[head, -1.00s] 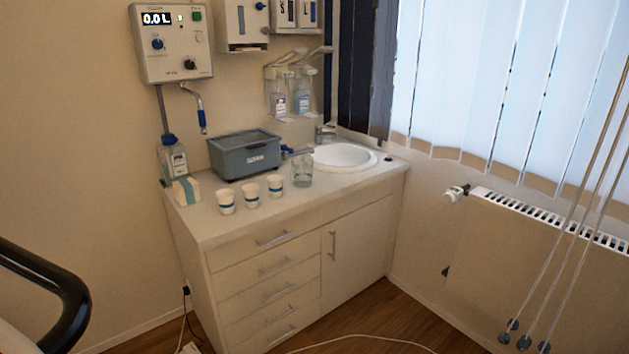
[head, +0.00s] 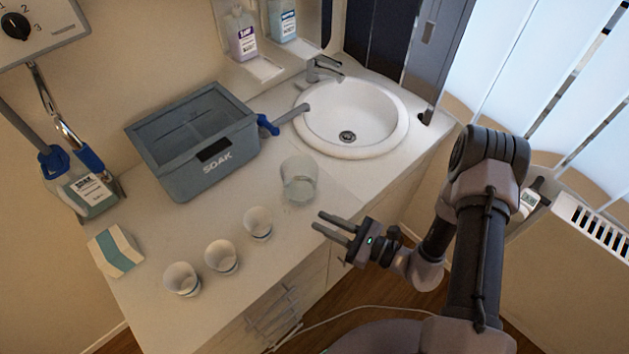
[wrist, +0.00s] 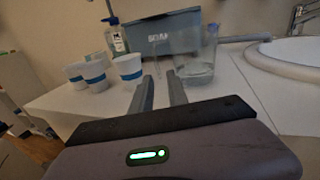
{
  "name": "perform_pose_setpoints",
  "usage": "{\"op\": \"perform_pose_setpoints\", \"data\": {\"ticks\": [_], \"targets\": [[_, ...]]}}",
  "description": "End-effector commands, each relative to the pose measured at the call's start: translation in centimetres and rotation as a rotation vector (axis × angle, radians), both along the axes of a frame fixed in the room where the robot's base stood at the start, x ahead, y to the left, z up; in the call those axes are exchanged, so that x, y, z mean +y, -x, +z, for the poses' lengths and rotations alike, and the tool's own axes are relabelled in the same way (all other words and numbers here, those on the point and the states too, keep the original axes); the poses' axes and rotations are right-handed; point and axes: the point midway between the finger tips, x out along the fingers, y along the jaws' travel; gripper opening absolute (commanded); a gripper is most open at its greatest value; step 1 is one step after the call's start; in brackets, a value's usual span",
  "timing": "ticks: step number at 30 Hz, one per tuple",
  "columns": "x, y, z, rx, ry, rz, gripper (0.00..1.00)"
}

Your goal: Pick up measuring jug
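The measuring jug (head: 299,181) is a clear, see-through vessel standing upright on the white counter, between the soak tub and the row of cups. In the wrist view the jug (wrist: 203,58) stands beyond my fingertips and a little to the right. My gripper (head: 319,220) reaches over the counter's front edge, just in front of the jug and to its right in the head view. Its two fingers are parallel with a gap between them and nothing in it; the wrist view shows the same open gap (wrist: 160,80). The fingers do not touch the jug.
Several white cups, including one (head: 258,222), stand left of the jug. A grey tub marked SOAK (head: 190,150) with a blue tap is behind it, and a round sink (head: 350,120) is behind to the right. A striped box (head: 115,252) and a bottle (head: 85,193) stand far left.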

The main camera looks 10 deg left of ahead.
Motion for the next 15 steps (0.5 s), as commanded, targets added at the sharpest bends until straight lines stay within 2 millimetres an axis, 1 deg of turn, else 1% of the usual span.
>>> {"op": "perform_pose_setpoints", "data": {"ticks": [1, 3, 6, 9, 14, 15], "targets": [[1.6, -0.4, -0.3, -0.002, 0.0, 0.01, 0.2], [3.6, -1.2, -0.2, -0.002, 0.0, 0.01, 0.2], [5.9, -2.1, -0.2, -0.002, 0.0, 0.01, 0.2], [7.5, -2.9, -0.1, -0.002, 0.0, 0.007, 0.2], [8.8, -3.4, -0.1, 0.0, -0.001, 0.008, 0.2], [9.4, -3.7, -0.1, -0.002, 0.0, 0.008, 0.2]]}}
